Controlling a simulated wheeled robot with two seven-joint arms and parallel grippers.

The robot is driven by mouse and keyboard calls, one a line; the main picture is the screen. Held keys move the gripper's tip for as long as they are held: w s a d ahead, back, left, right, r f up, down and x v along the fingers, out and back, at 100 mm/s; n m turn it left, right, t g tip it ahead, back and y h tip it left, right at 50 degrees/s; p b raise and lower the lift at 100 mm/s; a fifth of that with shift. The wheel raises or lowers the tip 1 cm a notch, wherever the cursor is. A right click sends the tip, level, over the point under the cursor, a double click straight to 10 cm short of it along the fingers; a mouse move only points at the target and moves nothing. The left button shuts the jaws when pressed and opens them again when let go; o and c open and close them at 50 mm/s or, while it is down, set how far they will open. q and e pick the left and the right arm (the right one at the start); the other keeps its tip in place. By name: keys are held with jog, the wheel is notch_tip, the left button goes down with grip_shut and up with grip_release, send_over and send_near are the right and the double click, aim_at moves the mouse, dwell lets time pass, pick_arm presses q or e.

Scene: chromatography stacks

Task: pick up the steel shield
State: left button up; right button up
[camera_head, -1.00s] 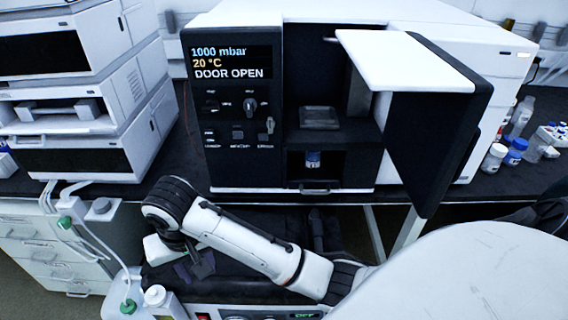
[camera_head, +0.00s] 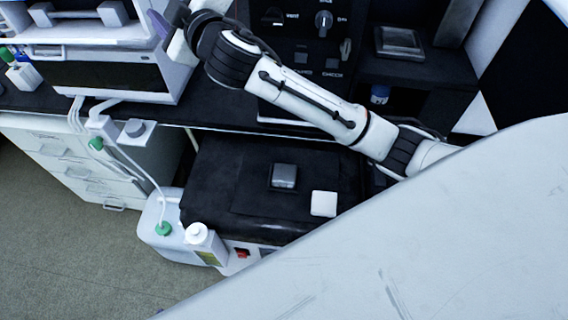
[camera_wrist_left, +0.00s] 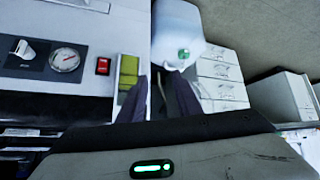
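A small grey metallic block (camera_head: 284,176) lies on the black top of the low unit; it may be the steel shield. A flat metal-rimmed piece (camera_head: 398,41) lies inside the open chamber; I cannot tell for sure which is the shield. My right gripper (camera_head: 174,38) is at the upper left in the head view, in front of the stacked instruments and well away from the block. Its opening is unclear. My left gripper (camera_wrist_left: 159,98) shows only in the left wrist view. Its two dark fingers are apart, with nothing between them.
A white block (camera_head: 323,204) lies beside the metallic block. A white bottle (camera_head: 204,244) and a green-capped jug (camera_head: 160,216) stand at the unit's left front. A red switch (camera_wrist_left: 103,66) and a gauge (camera_wrist_left: 65,60) are on its front. White drawers (camera_head: 90,165) stand left.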

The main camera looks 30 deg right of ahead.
jog(key=s+a+r+n+g+y+b, duration=0.15)
jog(key=s+a+r+n+y, duration=0.35)
jog(key=n+y, duration=0.5)
jog(key=s+a+r+n+g+y, duration=0.2)
jog(key=s+a+r+n+y, duration=0.25)
jog(key=a+n, duration=0.6)
jog(key=s+a+f+n+g+y+b, duration=0.25)
jog(key=s+f+n+g, duration=0.65)
jog(key=n, duration=0.8)
jog(key=n+g+h+b, duration=0.2)
jog(key=n+g+h, duration=0.4)
jog(key=n+h, duration=1.2)
send_over(284, 178)
jog(key=shift+m+h, duration=0.5)
jog(key=shift+m, duration=0.25)
jog(key=f, duration=3.1)
jog(key=shift+w+d, duration=0.1)
jog(key=shift+w, duration=0.15)
jog(key=f, duration=0.4)
jog(key=shift+s+f, duration=0.3)
jog(key=shift+f, duration=0.55)
pick_arm(q)
jog(key=f, duration=0.1)
jog(key=w+f, duration=0.1)
jog(key=f, duration=0.2)
jog(key=shift+w+d+f, duration=0.2)
jog(key=shift+d, duration=0.2)
pick_arm(e)
jog(key=shift+w, duration=0.1)
jog(key=c, duration=1.3)
